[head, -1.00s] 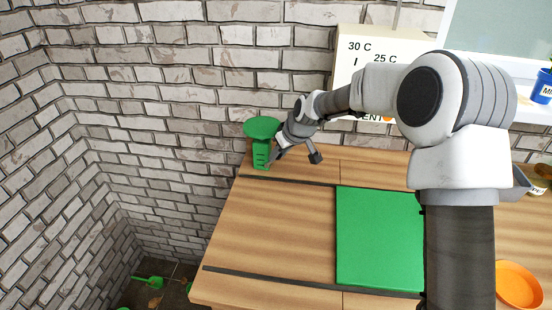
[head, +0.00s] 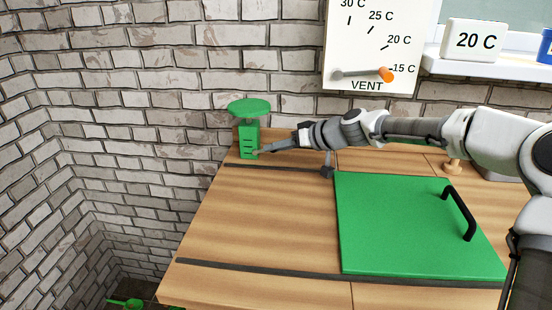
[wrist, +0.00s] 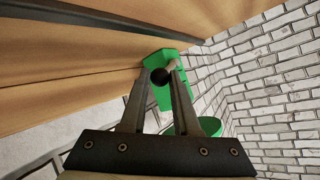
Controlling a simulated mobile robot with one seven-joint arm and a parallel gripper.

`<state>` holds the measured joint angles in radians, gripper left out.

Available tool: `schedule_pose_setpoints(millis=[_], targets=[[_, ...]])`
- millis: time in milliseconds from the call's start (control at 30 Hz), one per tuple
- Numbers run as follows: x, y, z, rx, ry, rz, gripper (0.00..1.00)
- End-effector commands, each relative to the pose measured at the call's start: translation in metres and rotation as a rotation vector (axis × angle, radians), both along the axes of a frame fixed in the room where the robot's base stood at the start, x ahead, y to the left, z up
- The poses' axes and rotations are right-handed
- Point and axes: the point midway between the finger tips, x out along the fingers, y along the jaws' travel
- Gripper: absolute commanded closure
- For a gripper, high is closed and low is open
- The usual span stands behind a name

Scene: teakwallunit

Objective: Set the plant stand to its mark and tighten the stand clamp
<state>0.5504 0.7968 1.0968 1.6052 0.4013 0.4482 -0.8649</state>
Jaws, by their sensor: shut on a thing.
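The green plant stand (head: 248,142) stands at the far left corner of the wooden top, against the brick wall. Its body has several dark marks on the front. A round green plate (head: 249,106) sits above the body on a short post. In the wrist view the green body (wrist: 178,59) and the plate (wrist: 211,127) show beyond my fingers. My gripper (head: 262,152) is at the stand's lower right side. Its fingers (wrist: 161,82) are closed on a round black knob (wrist: 161,76) beside the body. Which mark the stand is at is too small to tell.
A green panel with a black handle (head: 340,225) lies on the wooden top (head: 250,220). A vent dial (head: 365,50) with an orange-tipped lever hangs on the wall behind. A "20 C" card (head: 475,40) stands on the right ledge. The top's front left is clear.

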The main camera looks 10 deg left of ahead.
Motion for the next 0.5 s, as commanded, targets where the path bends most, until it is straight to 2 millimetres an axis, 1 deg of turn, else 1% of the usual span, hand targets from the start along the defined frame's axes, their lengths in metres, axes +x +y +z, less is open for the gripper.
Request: schedule_pose_setpoints(millis=[33, 200, 500], targets=[[-0.0002, -0.0020, -0.0099, 0.013, 0.004, 0.000, 1.00], [-0.0005, -0.0021, -0.0106, 0.054, 0.009, 0.001, 1.00], [-0.0009, -0.0023, -0.0096, 0.074, 0.009, 0.002, 1.00]])
